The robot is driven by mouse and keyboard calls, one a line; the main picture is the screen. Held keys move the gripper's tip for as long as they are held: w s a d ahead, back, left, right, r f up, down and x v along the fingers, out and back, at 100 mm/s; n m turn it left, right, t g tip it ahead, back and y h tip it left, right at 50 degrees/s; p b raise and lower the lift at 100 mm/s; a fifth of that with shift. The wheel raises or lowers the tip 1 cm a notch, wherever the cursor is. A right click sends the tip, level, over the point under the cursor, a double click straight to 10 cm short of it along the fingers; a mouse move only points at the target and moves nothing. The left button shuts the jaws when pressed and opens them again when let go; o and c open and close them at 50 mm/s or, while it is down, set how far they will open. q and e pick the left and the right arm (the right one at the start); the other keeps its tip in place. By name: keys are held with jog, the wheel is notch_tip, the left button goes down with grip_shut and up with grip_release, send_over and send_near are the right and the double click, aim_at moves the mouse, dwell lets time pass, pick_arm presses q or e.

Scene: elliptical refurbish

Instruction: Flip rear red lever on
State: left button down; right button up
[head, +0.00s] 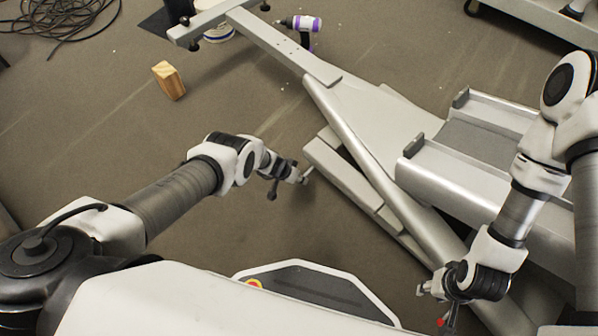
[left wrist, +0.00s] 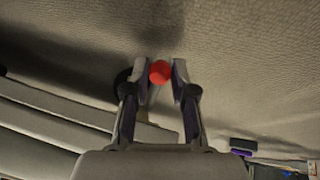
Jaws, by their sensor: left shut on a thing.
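In the left wrist view, the round red knob of a red lever (left wrist: 160,72) sits between the fingertips of my left gripper (left wrist: 163,73), which is shut on it. In the head view, my left gripper (head: 302,176) is at the left end of the grey metal machine frame (head: 345,190), low above the floor. The knob is hidden or too small to make out there. My right gripper (head: 432,290) is at the lower right beside the frame, and its fingers are too small to read. A small red spot (head: 441,322) shows just below it.
A wooden block (head: 169,80) stands on the carpet at the upper left. A purple and white drill (head: 303,23) and coiled black cable (head: 62,18) lie at the back. A grey cart (head: 540,18) is at the upper right. The floor left of the frame is mostly clear.

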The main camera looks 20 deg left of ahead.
pick_arm(q)
jog(key=shift+f+p, duration=0.2)
jog(key=shift+p, duration=0.1)
jog(key=shift+f+t, duration=0.1)
jog(key=shift+t, duration=0.2)
jog(key=c, duration=1)
grip_release()
jog(key=shift+o, duration=0.2)
jog(key=shift+s+a+r, duration=0.15)
jog(key=shift+a+r, duration=0.05)
jog(key=shift+r, duration=0.35)
jog(key=s+a, duration=0.8)
jog(key=a, duration=0.1)
jog(key=shift+s, duration=0.1)
